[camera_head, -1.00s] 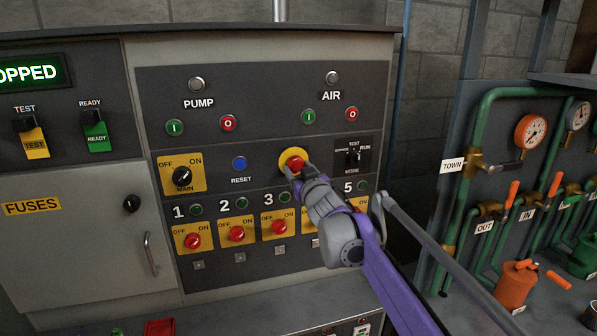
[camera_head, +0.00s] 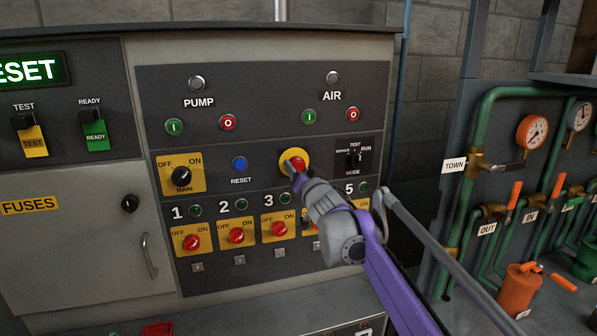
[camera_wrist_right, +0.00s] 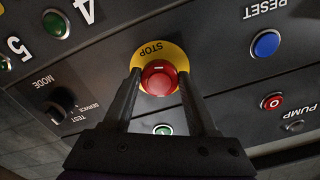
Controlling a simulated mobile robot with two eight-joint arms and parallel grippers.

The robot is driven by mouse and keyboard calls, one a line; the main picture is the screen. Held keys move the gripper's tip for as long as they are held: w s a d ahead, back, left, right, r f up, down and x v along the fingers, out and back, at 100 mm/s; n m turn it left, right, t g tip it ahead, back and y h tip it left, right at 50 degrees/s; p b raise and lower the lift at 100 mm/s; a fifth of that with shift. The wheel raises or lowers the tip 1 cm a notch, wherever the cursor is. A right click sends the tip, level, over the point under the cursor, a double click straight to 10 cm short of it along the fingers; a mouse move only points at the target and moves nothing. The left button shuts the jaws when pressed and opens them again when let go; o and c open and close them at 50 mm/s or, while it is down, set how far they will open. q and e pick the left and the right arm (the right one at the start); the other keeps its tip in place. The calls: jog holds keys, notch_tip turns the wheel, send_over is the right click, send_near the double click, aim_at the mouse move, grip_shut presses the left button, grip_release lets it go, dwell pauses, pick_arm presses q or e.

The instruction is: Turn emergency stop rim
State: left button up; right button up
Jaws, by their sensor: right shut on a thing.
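The emergency stop is a red mushroom button (camera_head: 295,163) on a round yellow plate (camera_head: 286,157) in the panel's middle. In the right wrist view the red button (camera_wrist_right: 158,78) sits between my two dark fingers, with the word STOP on the yellow plate (camera_wrist_right: 149,50) beyond it. My right gripper (camera_head: 296,172) reaches it from the lower right and is shut on its rim, fingers on either side. The gripper also shows in the right wrist view (camera_wrist_right: 158,84). It hides part of the button in the head view. My left gripper is not in view.
A blue RESET button (camera_head: 239,163) and a MAIN switch (camera_head: 181,175) lie left of the stop. A MODE selector (camera_head: 354,159) lies close on its right. Several red switches sit below. Green pipes (camera_head: 484,130) with gauges stand at the right.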

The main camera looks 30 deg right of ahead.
dwell(0.4)
jog(key=o, duration=1.4)
jog(key=b+v, duration=0.1)
jog(key=v, duration=0.9)
jog(key=shift+s, duration=0.35)
